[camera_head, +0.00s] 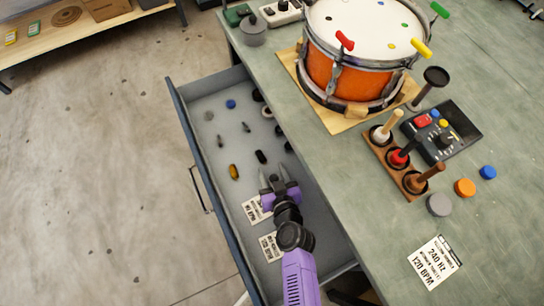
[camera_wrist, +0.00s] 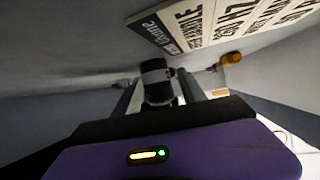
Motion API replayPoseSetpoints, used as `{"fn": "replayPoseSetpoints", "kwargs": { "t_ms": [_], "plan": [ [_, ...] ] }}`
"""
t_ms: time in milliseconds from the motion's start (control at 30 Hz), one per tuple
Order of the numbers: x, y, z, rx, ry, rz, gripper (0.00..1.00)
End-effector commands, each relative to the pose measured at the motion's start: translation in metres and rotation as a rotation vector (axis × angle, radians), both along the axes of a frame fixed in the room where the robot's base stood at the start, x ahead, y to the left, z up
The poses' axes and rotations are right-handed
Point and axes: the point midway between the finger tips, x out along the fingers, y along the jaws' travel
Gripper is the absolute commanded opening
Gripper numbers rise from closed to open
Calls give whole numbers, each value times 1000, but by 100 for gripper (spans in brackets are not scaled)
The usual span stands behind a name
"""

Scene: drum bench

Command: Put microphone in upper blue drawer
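The blue-grey drawer (camera_head: 189,121) is pulled out from the left side of the bench, with small parts and labels inside. My gripper (camera_head: 273,176) is inside the drawer outline, its two fingers apart. In the wrist view, a black cylinder with a light band (camera_wrist: 157,82) shows between the spread fingers; I cannot tell whether they touch it. A small black piece (camera_head: 261,157) lies just beyond the fingertips in the head view. I cannot make out for certain which thing is the microphone. A dark round-topped piece with a handle (camera_head: 435,77) stands on the bench.
An orange drum (camera_head: 345,82) on a wooden board occupies the far bench. A wooden rack (camera_head: 411,180) holds several upright handles beside a control box (camera_head: 437,137). A yellow capsule (camera_head: 234,172) and labels (camera_head: 254,210) lie in the drawer. Open floor is left.

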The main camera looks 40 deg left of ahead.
Motion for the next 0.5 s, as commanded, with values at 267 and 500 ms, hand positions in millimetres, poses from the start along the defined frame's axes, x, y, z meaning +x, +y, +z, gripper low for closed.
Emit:
{"fn": "replayPoseSetpoints", "kwargs": {
  "t_ms": [267, 500],
  "plan": [
    [0, 0, 0, 0, 0, 0, 50],
    [-6, -10, 9, -2, -1, 0, 50]
  ]
}}
